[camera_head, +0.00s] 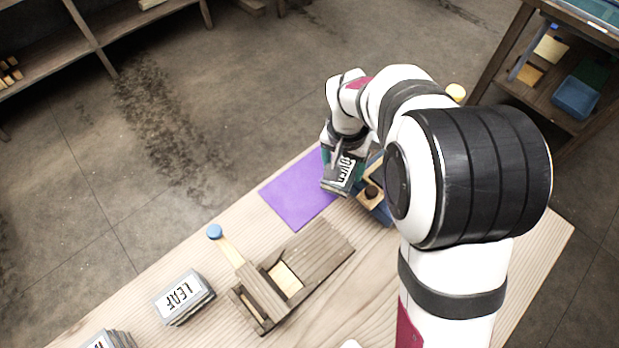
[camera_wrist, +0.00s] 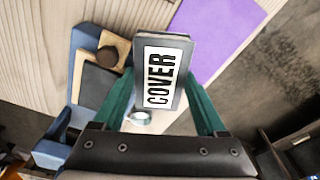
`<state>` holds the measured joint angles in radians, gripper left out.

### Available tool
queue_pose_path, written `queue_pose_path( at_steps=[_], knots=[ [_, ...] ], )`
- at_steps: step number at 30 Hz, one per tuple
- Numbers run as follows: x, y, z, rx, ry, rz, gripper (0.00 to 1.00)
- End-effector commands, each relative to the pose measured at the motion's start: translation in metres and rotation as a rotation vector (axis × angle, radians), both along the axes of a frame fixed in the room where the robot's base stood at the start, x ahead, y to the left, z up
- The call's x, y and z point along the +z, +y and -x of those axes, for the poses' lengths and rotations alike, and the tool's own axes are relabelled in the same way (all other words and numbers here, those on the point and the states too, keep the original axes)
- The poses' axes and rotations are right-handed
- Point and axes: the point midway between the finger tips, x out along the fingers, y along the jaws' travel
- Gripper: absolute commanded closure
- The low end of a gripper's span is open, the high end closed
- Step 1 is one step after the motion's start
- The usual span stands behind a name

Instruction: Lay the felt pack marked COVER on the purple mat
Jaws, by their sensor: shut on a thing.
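The felt pack marked COVER (camera_wrist: 161,72) is a dark grey block with a white label. It also shows in the head view (camera_head: 341,176). My gripper (camera_wrist: 160,95) has its green fingers shut on the pack, one on each side. In the head view my gripper (camera_head: 345,155) holds it over the right part of the purple mat (camera_head: 295,192), near the mat's right edge. In the wrist view the purple mat (camera_wrist: 212,35) lies to the right of the pack. The gap between pack and mat is hard to judge.
A blue tray (camera_wrist: 85,40) with a wooden block and dark knob stands beside the mat. A wooden mould (camera_head: 320,250) with a blue-tipped handle (camera_head: 215,231) lies nearer. A pack marked LEAF (camera_head: 184,296) sits at the lower left. The mat's left part is bare.

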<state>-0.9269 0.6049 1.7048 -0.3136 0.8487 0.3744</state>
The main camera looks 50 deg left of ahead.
Motion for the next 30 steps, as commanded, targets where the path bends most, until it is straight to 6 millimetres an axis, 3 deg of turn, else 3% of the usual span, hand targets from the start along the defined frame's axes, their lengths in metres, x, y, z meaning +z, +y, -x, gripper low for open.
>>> queue_pose_path(
  at_steps=[4,9,16,27,28,30],
  knots=[
    [-0.028,0.039,0.022,0.004,0.002,0.001,0.89],
    [-0.044,0.064,0.035,-0.001,0.000,0.000,0.89],
    [-0.083,0.066,0.036,-0.001,0.001,0.001,0.89],
    [-0.088,0.066,0.035,-0.003,0.000,0.000,0.89],
    [-0.088,0.066,0.035,-0.003,0.000,0.000,0.20],
    [-0.088,0.066,0.035,-0.003,0.000,0.000,0.08]
  ],
)
